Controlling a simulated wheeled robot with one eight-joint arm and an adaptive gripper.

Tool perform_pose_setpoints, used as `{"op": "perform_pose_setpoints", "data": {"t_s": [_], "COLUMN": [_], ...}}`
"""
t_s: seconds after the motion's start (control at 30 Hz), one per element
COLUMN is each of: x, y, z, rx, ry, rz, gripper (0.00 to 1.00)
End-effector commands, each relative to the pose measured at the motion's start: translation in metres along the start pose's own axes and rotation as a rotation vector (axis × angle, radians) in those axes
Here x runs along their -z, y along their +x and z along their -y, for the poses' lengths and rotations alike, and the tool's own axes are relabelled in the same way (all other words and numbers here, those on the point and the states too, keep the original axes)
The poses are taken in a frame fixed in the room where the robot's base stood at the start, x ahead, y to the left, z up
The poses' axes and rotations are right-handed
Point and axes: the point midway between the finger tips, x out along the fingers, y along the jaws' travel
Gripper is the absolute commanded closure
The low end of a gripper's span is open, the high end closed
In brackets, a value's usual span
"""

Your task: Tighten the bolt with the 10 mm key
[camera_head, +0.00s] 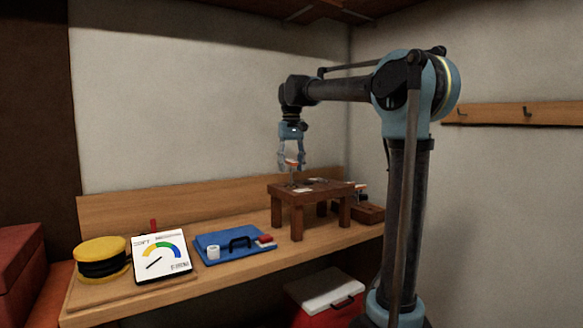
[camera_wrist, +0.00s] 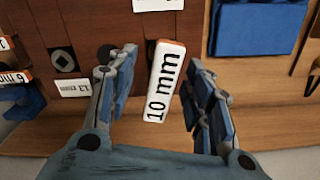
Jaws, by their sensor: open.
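The 10 mm key (camera_wrist: 165,80) shows in the wrist view as a white block with orange edges and "10 mm" in black. It lies between the two spread fingers of my gripper (camera_wrist: 162,68), with visible gaps on both sides. In the head view my gripper (camera_head: 291,160) points down over the small brown stand (camera_head: 310,189), with a white and orange piece between its fingers. The key's lower end is hidden in the head view. I cannot make out which piece is the bolt.
In the wrist view a "6 mm" label (camera_wrist: 14,77) and another label (camera_wrist: 73,88) lie left, a blue block (camera_wrist: 258,28) upper right. On the bench are a blue case (camera_head: 222,253), a gauge card (camera_head: 160,258) and a yellow reel (camera_head: 102,248).

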Motion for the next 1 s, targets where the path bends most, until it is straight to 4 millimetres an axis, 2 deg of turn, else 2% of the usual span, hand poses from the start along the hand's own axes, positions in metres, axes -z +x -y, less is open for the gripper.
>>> {"op": "perform_pose_setpoints", "data": {"t_s": [0.17, 1.0], "x": [0.000, 0.000], "y": [-0.006, -0.060], "z": [0.000, 0.000], "rx": [0.000, 0.000], "ry": [0.000, 0.000], "rz": [0.000, 0.000], "gripper": [0.53, 0.53]}}
